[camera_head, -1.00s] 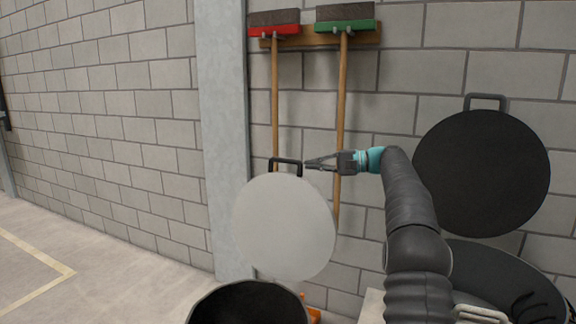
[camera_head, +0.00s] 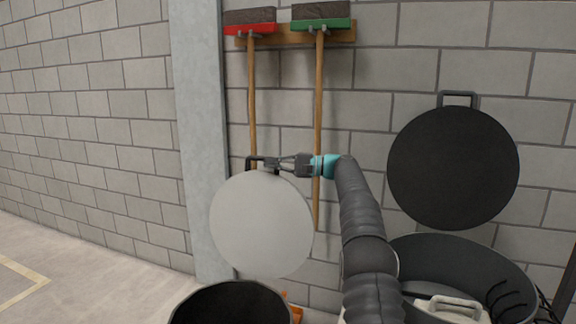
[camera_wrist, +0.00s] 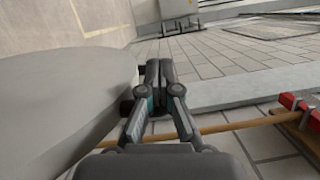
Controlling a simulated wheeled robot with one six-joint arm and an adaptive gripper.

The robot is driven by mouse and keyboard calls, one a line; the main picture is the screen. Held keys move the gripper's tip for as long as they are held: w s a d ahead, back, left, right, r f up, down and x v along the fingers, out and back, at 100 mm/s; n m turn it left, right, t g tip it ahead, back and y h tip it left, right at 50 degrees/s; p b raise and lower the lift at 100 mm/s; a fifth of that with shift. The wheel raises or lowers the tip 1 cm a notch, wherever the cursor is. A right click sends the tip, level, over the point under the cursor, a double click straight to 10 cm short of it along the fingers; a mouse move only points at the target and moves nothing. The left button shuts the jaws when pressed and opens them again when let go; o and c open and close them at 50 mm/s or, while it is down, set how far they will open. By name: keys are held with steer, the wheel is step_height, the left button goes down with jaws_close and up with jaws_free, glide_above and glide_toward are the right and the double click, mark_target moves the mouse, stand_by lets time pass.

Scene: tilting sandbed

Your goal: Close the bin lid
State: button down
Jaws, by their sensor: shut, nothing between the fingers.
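A light grey round lid (camera_head: 262,225) stands open, nearly upright, behind a dark round bin (camera_head: 232,298) at the bottom of the head view. Its dark handle (camera_head: 250,160) is on the lid's top edge. My gripper (camera_head: 268,162) is shut and empty, reaching in from the right, with its tips overlapping the right part of the handle. I cannot tell whether they touch. In the wrist view the lid (camera_wrist: 60,100) fills the left, beside the shut fingers (camera_wrist: 161,66). A dark bit of the handle shows just left of them.
A second bin (camera_head: 465,262) with an upright black lid (camera_head: 453,168) stands at the right. A red broom (camera_head: 250,28) and a green broom (camera_head: 322,23) hang on the block wall behind. A grey pillar (camera_head: 200,140) stands left of the lid. Floor at the left is clear.

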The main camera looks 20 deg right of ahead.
steer(key=shift+s+a+r+b, duration=0.2)
steer(key=shift+s+a+b, duration=0.1)
steer(key=shift+s+a, duration=0.45)
steer(key=shift+s+a+r+b, duration=0.2)
steer(key=shift+s+a, duration=0.3)
steer(key=shift+s, duration=0.35)
steer(key=shift+s+a+b, duration=0.25)
steer(key=shift+s+b, duration=0.05)
steer(key=shift+b, duration=0.05)
stand_by(1.1)
